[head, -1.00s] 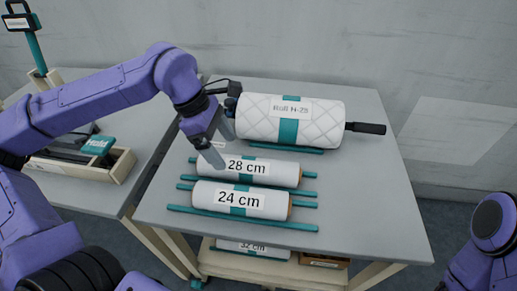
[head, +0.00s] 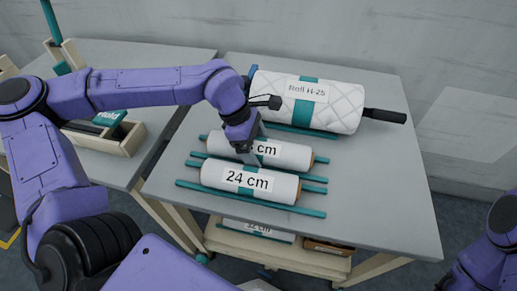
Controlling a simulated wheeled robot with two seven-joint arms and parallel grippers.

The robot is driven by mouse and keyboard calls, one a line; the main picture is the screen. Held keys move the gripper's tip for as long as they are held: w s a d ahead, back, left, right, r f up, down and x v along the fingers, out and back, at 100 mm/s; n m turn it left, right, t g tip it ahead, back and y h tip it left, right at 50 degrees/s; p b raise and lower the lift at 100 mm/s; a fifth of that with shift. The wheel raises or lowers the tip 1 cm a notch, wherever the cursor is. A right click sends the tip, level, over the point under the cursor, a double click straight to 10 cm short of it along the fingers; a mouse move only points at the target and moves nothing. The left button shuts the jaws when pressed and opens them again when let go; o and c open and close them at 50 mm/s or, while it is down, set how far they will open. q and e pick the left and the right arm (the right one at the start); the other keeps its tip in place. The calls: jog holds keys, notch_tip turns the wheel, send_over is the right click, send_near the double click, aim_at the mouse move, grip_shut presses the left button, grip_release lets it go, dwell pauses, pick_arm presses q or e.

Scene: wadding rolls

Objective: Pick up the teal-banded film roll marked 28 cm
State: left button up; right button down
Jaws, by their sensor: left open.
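The 28 cm film roll (head: 292,157) is white and lies on teal rails on the grey table, behind the 24 cm roll. Its label shows only "cm"; my left gripper hides the number and much of the teal band. My left gripper (head: 254,153) is open, pointing down at the middle of this roll. I cannot tell whether its fingers touch the roll. The 24 cm roll (head: 230,178), white with a teal band, lies in front, close to the fingers. My right gripper is out of view; only part of my right arm shows at lower right.
A quilted roll marked H-25 (head: 337,103) with a black handle (head: 385,116) lies behind on the table (head: 385,185). A 32 cm roll (head: 258,231) is on the shelf below. A side table at left holds a wooden box (head: 128,143). The table's right side is clear.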

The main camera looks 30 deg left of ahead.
pick_arm(q)
jog(key=c, duration=0.9)
jog(key=shift+r, duration=0.1)
jog(key=c, duration=0.4)
jog(key=shift+r, duration=0.1)
